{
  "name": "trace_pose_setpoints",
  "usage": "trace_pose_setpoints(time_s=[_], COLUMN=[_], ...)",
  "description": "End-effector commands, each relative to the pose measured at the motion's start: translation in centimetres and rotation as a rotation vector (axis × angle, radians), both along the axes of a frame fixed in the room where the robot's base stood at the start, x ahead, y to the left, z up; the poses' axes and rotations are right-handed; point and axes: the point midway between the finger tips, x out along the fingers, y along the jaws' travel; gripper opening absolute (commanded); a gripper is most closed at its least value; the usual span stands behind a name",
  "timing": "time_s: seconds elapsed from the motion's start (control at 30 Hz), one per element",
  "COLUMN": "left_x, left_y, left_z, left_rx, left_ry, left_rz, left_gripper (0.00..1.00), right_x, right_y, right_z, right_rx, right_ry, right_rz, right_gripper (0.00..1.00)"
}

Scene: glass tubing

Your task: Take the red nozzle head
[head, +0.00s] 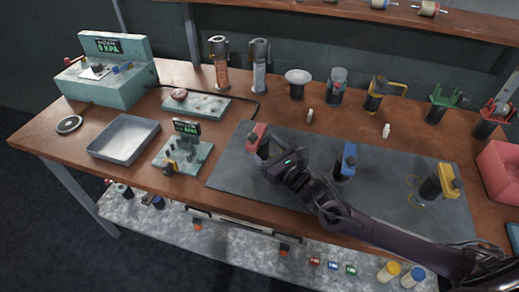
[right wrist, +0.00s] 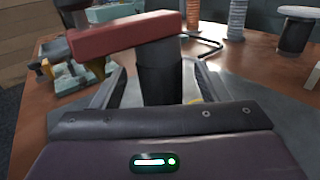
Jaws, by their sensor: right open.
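The red nozzle head (head: 257,135) sits at the left part of the grey mat (head: 228,172), partly hidden by my right gripper (head: 264,153). In the right wrist view the red nozzle head (right wrist: 122,36) is a long red block on top of a dark upright cylinder (right wrist: 160,78). My right gripper's fingers are spread to either side of the dark cylinder, below the red block. The gripper is open, and I cannot tell whether either finger touches the cylinder. My left gripper is not in view.
A blue-headed piece (head: 346,161) and a yellow-headed piece (head: 440,184) stand right on the mat. A small teal device (head: 184,155) and a grey tray (head: 124,138) lie left. Glass columns (head: 260,66) stand behind. My right arm crosses the mat's front.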

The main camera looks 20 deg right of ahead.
Motion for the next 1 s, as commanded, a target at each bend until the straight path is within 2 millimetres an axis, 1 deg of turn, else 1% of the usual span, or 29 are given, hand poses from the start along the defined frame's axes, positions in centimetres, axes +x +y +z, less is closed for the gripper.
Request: trace_pose_setpoints(time_s=[0.03, 0.17, 0.3, 0.4, 0.43, 0.87, 1.0], left_x=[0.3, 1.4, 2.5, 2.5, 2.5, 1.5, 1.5], left_y=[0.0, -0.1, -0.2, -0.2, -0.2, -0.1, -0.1], left_z=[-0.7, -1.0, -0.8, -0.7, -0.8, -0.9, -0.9], left_rx=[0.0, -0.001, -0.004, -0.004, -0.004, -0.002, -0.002], left_ry=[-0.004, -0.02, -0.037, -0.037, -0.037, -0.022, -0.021], left_rz=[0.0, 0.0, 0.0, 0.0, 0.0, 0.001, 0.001], left_gripper=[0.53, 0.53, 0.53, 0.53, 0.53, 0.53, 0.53], right_x=[0.8, 1.9, 2.1, 2.1, 2.1, 2.1, 2.1], right_y=[0.3, 0.7, 0.8, 0.8, 0.8, 0.8, 0.8], right_z=[-0.3, -0.2, 0.0, 0.0, 0.0, 0.0, 0.1], right_rx=[0.003, 0.001, 0.0, 0.0, 0.0, 0.0, 0.002], right_ry=[-0.002, -0.001, 0.0, 0.001, 0.001, 0.001, -0.002], right_rz=[-0.001, 0.0, 0.0, 0.0, 0.0, 0.0, 0.0], right_gripper=[0.68, 0.68, 0.68, 0.68, 0.67, 0.11, 0.1])
